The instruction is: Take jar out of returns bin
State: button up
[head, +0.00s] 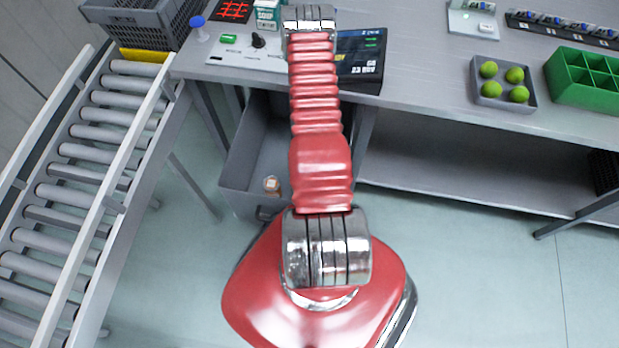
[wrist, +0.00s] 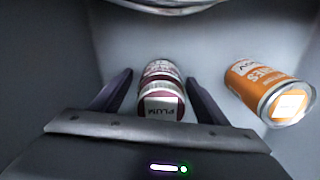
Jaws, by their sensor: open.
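A jar (wrist: 161,88) with a dark purple label reading PLUM lies between the two fingers of my gripper (wrist: 159,78) in the wrist view. The fingers are open, one on each side of it, with a small gap showing beside the jar. The grey bin (head: 238,172) stands on the floor under the table in the head view, partly hidden behind my red arm. My gripper is hidden in the head view.
An orange-labelled container (wrist: 270,90) lies to the right of my gripper in the bin. A small item (head: 272,184) shows in the bin. A roller conveyor (head: 85,170) stands at left. The table (head: 440,100) overhangs the bin's back.

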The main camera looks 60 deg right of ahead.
dwell(0.5)
jog(key=c, duration=1.4)
jog(key=shift+r, duration=0.1)
jog(key=shift+r, duration=4.95)
